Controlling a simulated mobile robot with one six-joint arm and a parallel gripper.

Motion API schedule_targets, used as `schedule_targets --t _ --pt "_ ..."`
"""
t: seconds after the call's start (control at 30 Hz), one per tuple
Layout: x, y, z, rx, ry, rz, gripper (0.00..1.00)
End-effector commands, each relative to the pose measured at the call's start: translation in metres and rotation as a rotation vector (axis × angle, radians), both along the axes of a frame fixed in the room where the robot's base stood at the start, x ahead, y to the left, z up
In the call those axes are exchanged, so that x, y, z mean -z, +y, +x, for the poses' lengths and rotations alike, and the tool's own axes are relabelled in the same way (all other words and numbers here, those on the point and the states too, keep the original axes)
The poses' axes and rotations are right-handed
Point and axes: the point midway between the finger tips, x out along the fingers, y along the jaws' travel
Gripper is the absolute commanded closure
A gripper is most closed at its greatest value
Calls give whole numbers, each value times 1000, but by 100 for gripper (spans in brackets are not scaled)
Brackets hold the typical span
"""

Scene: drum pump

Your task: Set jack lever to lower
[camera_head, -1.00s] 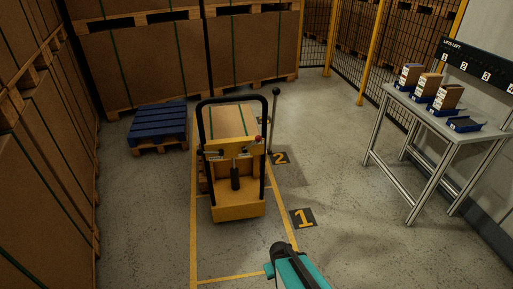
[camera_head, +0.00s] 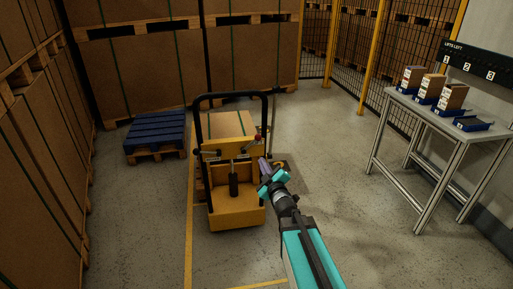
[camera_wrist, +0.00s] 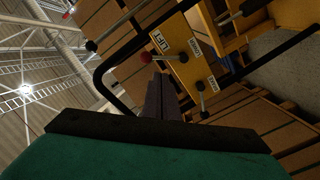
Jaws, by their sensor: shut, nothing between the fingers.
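The yellow jack (camera_head: 236,205) with its black hoop handle (camera_head: 198,125) stands in the middle of the head view. A red-knobbed lever (camera_head: 258,138) shows at its upper right. In the wrist view, a yellow panel (camera_wrist: 178,48) carries a LIFT label and other labels too small to read surely. A short lever with a round knob (camera_wrist: 146,57) reaches from the panel towards the LIFT side. My gripper (camera_head: 264,166) is shut and empty, just right of the jack. In the wrist view its fingers (camera_wrist: 158,85) point at the panel, close below the knob; contact cannot be told.
Another red-knobbed lever (camera_wrist: 198,86) lies right of my fingers in the wrist view. The hoop handle's black bar crosses that view. A blue pallet (camera_head: 157,130) is left of the jack. A workbench (camera_head: 437,115) with boxes stands right; the floor between is clear.

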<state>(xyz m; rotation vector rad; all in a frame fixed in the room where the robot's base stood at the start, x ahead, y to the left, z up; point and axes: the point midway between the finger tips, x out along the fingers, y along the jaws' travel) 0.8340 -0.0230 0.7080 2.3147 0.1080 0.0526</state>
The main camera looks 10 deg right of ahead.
Motion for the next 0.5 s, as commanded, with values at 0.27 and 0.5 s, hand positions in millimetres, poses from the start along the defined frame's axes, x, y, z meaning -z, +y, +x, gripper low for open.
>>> schedule_targets --t 0.27,0.5 --pt "-46 16 3 -83 -152 -68 100" --pt "-48 17 3 -86 -156 -70 100"
